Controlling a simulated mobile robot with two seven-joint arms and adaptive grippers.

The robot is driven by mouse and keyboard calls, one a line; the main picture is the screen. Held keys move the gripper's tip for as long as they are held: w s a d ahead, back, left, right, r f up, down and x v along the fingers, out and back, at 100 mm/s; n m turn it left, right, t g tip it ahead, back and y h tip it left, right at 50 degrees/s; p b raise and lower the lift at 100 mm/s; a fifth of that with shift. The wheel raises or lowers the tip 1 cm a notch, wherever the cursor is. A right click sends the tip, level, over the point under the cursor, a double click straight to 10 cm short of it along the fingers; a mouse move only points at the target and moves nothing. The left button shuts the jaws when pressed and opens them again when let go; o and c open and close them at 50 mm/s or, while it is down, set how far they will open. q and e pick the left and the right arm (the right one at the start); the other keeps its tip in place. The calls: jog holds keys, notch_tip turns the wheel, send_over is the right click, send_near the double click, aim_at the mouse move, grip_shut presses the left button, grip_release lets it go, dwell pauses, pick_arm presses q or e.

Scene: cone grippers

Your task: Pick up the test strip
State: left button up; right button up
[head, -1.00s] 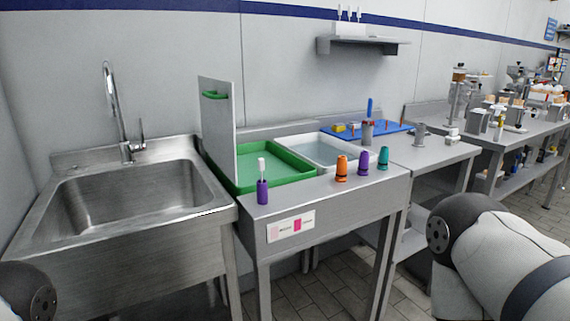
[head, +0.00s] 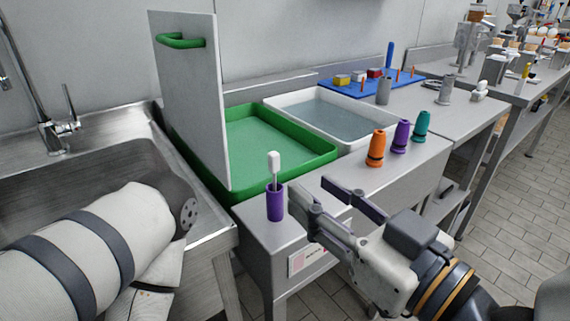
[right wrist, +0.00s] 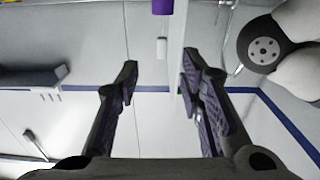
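The test strip, which I take to be the white-headed stick (head: 274,166), stands upright in a small purple holder (head: 275,204) on the counter's front left corner. In the right wrist view, the white head (right wrist: 161,48) and part of the purple holder (right wrist: 162,7) show near the top, between and beyond the fingers. My right gripper (head: 314,187) is open and empty, just right of the holder and apart from the strip. Its spread fingers also show in the right wrist view (right wrist: 159,76). My left arm is over the sink; its gripper is out of view.
A green tray (head: 308,172) with an upright grey panel (head: 193,100) lies behind the holder. A white water basin (head: 352,147) is beside it. Orange (head: 376,148), purple (head: 400,137) and teal (head: 421,127) cones stand to the right. The sink (head: 90,165) is left.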

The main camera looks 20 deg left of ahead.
aim_at(274, 171)
jog(key=x, duration=0.3)
jog(key=f+x, duration=0.1)
jog(key=x, duration=0.6)
jog(key=shift+s+a+f, duration=0.1)
jog(key=shift+s+f, duration=0.05)
jog(key=c, duration=0.8)
